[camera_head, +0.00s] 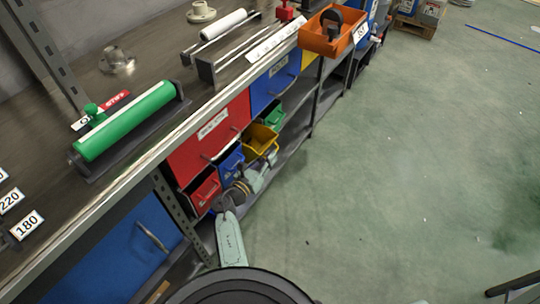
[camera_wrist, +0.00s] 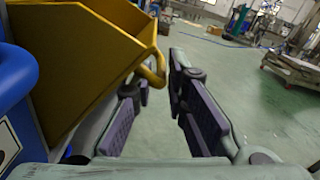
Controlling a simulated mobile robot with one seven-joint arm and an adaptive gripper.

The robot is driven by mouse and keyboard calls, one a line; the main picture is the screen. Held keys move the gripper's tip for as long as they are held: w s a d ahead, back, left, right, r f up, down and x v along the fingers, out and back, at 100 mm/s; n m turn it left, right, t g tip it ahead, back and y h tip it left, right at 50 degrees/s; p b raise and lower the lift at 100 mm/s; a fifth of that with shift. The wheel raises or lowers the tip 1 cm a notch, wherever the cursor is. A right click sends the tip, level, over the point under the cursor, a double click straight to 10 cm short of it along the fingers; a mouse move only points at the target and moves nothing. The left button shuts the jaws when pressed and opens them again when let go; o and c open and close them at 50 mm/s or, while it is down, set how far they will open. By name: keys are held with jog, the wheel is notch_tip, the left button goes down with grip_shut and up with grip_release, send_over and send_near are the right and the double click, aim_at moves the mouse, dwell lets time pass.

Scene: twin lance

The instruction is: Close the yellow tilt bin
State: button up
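The yellow tilt bin (camera_head: 263,138) is tipped open from the lower row under the bench, between a blue and a green bin. In the wrist view the yellow bin (camera_wrist: 95,60) fills the upper left, and its front lip with a curved handle (camera_wrist: 156,70) points right. My gripper (camera_wrist: 160,90) is open, its fingers spread, with the handle end near the gap between the fingertips. In the head view my gripper (camera_head: 264,174) is small, just below the yellow bin.
A red bin (camera_head: 206,191), a blue bin (camera_head: 230,161) and a green bin (camera_head: 274,116) are in the same row. Red and blue drawers (camera_head: 210,138) are above. An orange tray (camera_head: 327,37) juts from the bench. The green floor (camera_head: 400,170) to the right is clear.

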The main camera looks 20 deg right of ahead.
jog(key=v, duration=1)
jog(key=shift+a+r, duration=0.15)
jog(key=shift+a, duration=0.2)
jog(key=shift+s, duration=0.15)
